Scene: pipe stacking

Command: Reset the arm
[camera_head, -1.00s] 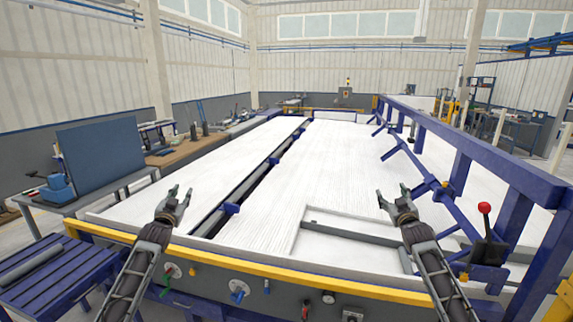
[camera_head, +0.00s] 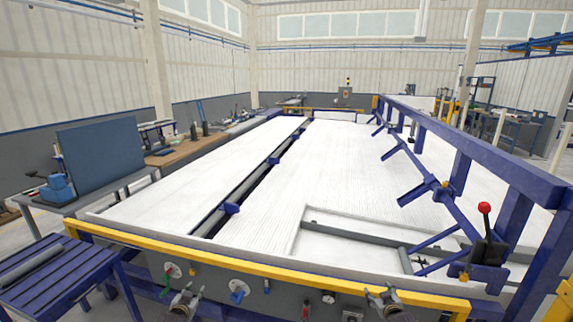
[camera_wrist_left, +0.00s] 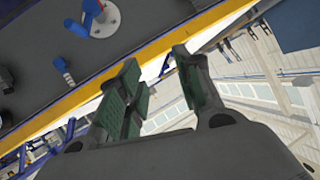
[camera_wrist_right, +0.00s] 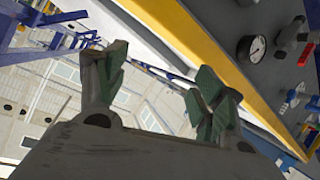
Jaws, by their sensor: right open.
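My left gripper (camera_head: 186,297) is low at the bottom of the head view, in front of the machine's front panel. In the left wrist view its green-padded fingers (camera_wrist_left: 158,68) stand apart with nothing between them. My right gripper (camera_head: 383,296) is also low, in front of the panel at the right. In the right wrist view its fingers (camera_wrist_right: 152,72) are spread wide and empty. Both grippers are below the yellow front rail in the head view, and only their front ends show there.
The yellow rail (camera_head: 270,272) edges the large white bed (camera_head: 350,170). A grey pipe (camera_head: 32,264) lies on the blue slatted rack at left. A red-knobbed lever (camera_head: 485,209) stands at right. The panel carries knobs and a gauge (camera_wrist_right: 252,47).

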